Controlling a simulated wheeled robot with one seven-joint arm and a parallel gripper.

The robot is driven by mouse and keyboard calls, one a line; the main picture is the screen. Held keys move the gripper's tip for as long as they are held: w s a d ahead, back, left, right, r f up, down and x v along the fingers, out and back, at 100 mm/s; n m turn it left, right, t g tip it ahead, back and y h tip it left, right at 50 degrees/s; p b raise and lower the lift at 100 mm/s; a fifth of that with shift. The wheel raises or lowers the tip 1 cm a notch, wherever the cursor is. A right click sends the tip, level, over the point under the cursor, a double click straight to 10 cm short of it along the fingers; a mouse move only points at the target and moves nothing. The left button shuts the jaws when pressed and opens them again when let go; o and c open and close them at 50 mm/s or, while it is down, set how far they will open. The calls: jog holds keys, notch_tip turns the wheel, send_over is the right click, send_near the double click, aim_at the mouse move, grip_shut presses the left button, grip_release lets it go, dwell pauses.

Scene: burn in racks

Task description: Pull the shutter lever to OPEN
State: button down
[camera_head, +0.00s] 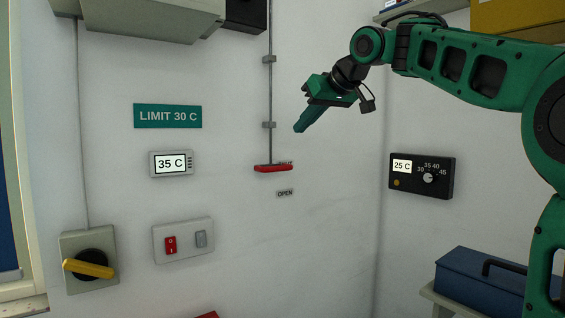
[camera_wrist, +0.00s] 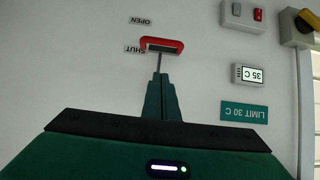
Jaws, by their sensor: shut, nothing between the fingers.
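The shutter lever is a red bar handle (camera_head: 273,168) at the lower end of a thin vertical rod (camera_head: 270,95) on the white wall. An "OPEN" label (camera_head: 285,193) sits just below the handle; a second label is mostly hidden behind it in the head view. In the wrist view, upside down, the red handle (camera_wrist: 162,45) is beside the "SHUT" label (camera_wrist: 134,49), with "OPEN" (camera_wrist: 140,20) beyond it. My gripper (camera_head: 299,129) is shut and empty, above and to the right of the handle in the head view. Its fingers (camera_wrist: 163,82) point toward the handle, apart from it.
A "LIMIT 30 C" sign (camera_head: 168,116), a 35 C display (camera_head: 171,164), a switch plate (camera_head: 183,240) and a yellow rotary switch (camera_head: 88,268) are to the left. A thermostat (camera_head: 421,176) and a blue toolbox (camera_head: 480,285) are to the right. The wall around the handle is clear.

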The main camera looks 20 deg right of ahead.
send_over(275, 168)
jog(key=s+d, duration=0.2)
notch_tip(275, 168, down, 6)
jog(key=shift+w+d+f, duration=0.1)
jog(key=shift+w+f, duration=0.1)
jog(key=shift+f, duration=0.7)
jog(key=shift+w+d+f, duration=0.1)
jog(key=shift+w+f, duration=0.05)
jog(key=shift+f, duration=0.75)
jog(key=shift+a, duration=0.1)
